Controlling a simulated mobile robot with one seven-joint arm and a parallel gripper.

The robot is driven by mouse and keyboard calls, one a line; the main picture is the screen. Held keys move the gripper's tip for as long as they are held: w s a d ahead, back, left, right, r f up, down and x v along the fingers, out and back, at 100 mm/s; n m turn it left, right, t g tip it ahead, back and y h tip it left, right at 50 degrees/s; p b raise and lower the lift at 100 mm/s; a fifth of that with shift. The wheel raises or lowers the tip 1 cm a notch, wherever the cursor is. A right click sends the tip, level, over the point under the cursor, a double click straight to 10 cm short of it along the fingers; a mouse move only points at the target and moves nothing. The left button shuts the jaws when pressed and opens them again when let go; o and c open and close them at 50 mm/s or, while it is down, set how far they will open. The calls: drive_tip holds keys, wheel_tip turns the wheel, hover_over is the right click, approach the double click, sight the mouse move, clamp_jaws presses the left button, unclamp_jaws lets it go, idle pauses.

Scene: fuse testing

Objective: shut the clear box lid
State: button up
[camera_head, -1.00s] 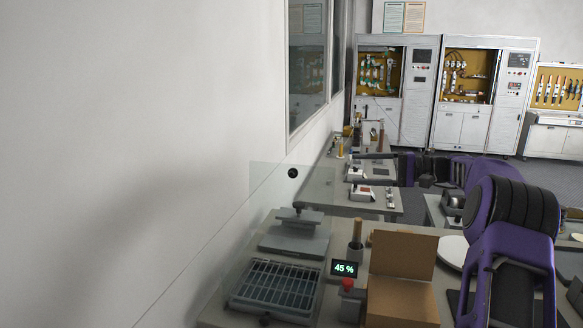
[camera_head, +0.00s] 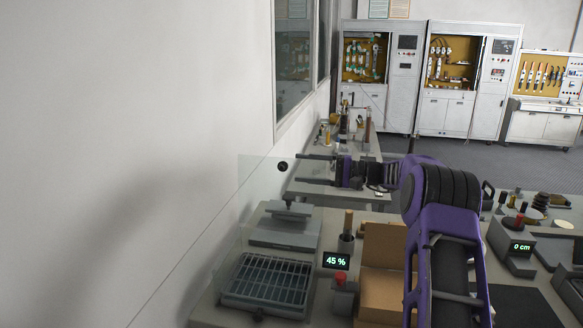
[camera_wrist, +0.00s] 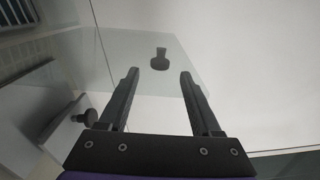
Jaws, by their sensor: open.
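The clear lid (camera_head: 258,180) is a see-through panel raised above the grey gridded tray (camera_head: 225,297), with a black knob (camera_head: 283,166) near its upper part. In the wrist view the lid (camera_wrist: 185,52) shows as a faint pane with the knob (camera_wrist: 160,60) on it. My gripper (camera_head: 297,168) is open and empty, pointing left at the knob. In the wrist view my gripper (camera_wrist: 159,74) has its two fingers apart, with the knob centred just beyond the tips. I cannot tell whether anything touches. A second black knob (camera_head: 258,315) is at the tray's front.
A grey press-like stand (camera_head: 287,230) is behind the tray. The white wall (camera_head: 120,150) is close on the left.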

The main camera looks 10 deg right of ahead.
sight(291, 167)
drive_tip(key=shift+x, duration=2)
clamp_jaws()
